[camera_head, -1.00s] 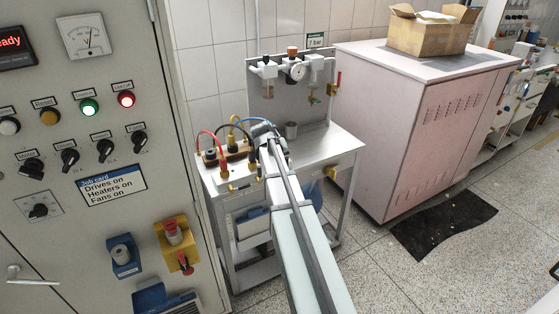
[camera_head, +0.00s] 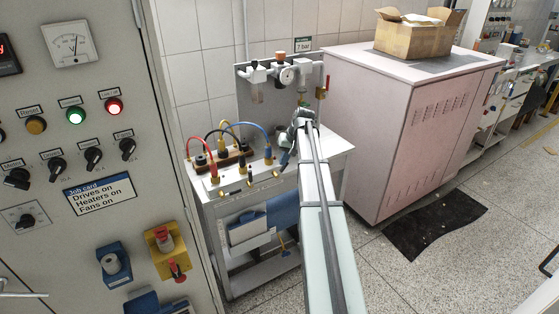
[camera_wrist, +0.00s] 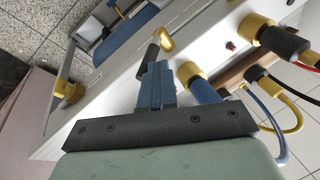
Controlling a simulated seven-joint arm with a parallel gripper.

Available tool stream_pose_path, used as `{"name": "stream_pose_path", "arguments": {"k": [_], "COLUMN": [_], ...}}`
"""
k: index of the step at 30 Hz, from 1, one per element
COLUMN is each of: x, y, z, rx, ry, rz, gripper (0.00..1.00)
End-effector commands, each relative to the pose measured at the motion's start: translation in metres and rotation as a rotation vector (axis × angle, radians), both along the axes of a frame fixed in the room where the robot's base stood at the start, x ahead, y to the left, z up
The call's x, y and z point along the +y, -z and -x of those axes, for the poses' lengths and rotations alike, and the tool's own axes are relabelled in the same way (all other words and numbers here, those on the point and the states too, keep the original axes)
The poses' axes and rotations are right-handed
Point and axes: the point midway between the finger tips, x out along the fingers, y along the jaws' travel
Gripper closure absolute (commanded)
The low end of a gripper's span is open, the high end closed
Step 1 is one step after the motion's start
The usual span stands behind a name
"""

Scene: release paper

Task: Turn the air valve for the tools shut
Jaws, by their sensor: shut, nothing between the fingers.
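A valve with an upright red handle (camera_head: 326,82) and a brass body is at the right end of the air panel (camera_head: 251,103), beside the round gauge (camera_head: 287,76). I cannot read a label on it. My gripper (camera_head: 285,158) is at the bench's front edge, below and left of that valve and apart from it. In the wrist view its blue fingers (camera_wrist: 156,84) are together and empty. Just beyond the fingertips is a brass fitting with a dark handle (camera_wrist: 148,55); whether they touch is unclear. The red handle is not visible in the wrist view.
The metal bench (camera_head: 333,145) carries a hose block (camera_head: 225,157) with red, black, yellow and blue hoses left of my gripper. Brass fittings line its front. A pink cabinet (camera_head: 400,125) stands right, a control panel (camera_head: 75,130) left. A dark mat (camera_head: 435,220) lies on the floor.

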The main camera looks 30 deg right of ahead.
Motion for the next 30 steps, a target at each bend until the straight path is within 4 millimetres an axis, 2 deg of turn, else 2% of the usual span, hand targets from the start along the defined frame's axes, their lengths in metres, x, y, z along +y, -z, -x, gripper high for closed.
{"name": "stream_pose_path", "arguments": {"k": [5,16,22,30], "x": [-0.012,-0.029,-0.038,-0.043], "y": [0.006,0.019,0.028,0.039], "z": [-0.001,0.0,-0.001,0.0], "rx": [0.002,0.001,0.001,0.001], "ry": [0.001,0.002,0.001,-0.001], "rz": [-0.131,-0.126,-0.268,-0.26], "gripper": [1.0,1.0,1.0,1.0]}}
